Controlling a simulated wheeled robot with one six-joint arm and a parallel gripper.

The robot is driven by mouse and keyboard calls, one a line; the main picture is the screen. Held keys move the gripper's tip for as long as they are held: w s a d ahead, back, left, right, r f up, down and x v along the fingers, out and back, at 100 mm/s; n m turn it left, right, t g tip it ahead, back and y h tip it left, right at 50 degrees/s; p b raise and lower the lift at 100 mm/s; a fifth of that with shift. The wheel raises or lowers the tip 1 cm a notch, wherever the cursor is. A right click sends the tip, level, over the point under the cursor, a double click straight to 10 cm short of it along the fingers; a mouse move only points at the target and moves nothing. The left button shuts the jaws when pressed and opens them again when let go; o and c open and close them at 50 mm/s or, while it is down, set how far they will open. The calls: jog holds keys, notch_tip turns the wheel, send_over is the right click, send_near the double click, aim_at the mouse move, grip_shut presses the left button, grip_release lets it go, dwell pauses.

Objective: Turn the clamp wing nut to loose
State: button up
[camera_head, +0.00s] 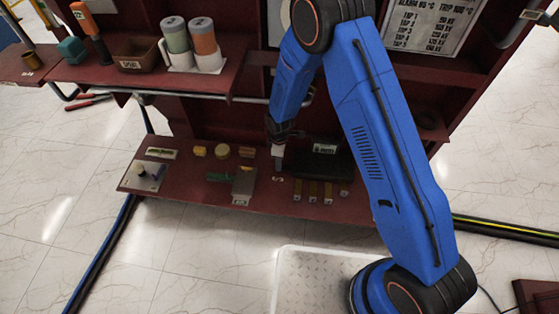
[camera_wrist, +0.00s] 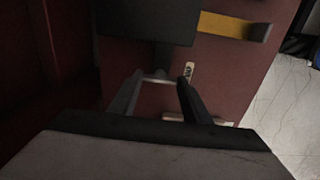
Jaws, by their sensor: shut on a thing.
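My gripper (camera_head: 278,162) points down over the lower red shelf, just left of a black box-shaped unit (camera_head: 322,163). In the wrist view the two fingers of my gripper (camera_wrist: 160,79) stand a little apart, on either side of a thin pale piece (camera_wrist: 156,80). This piece looks like the clamp wing nut, but it is dark and mostly hidden. A dark block (camera_wrist: 145,22) lies just beyond the fingertips. A small light plate with dark marks (camera_wrist: 189,70) sits beside the right finger. The nut's turn position cannot be told.
Several copper-coloured bars (camera_head: 312,190) stand along the shelf's front edge; one yellowish bar (camera_wrist: 235,25) shows in the wrist view. A grey plate (camera_head: 244,181) and small yellow parts (camera_head: 222,151) lie to the left. The upper shelf (camera_head: 150,78) carries canisters (camera_head: 203,40) and a bin.

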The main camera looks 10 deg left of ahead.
dwell(0.3)
jog(key=o, duration=1)
jog(key=shift+o, duration=0.2)
jog(key=shift+r, duration=0.15)
notch_tip(320, 180, up, 17)
jog(key=shift+r, duration=0.1)
jog(key=s+d+r+m+t, duration=0.1)
jog(key=s+d+r+m, duration=0.25)
jog(key=d+r, duration=0.85)
jog(key=s+d+r+m+t, duration=0.15)
jog(key=d+r+m, duration=0.35)
jog(key=d+r, duration=0.65)
jog(key=s+d+r+m+t, duration=0.1)
jog(key=s+d+r+m, duration=0.3)
jog(key=s+d, duration=0.3)
jog(key=s+d+r+m+t, duration=0.1)
jog(key=s+d+r+m, duration=0.4)
jog(key=s, duration=1.2)
jog(key=d+r, duration=0.1)
jog(key=d, duration=0.2)
jog(key=shift+d, duration=0.25)
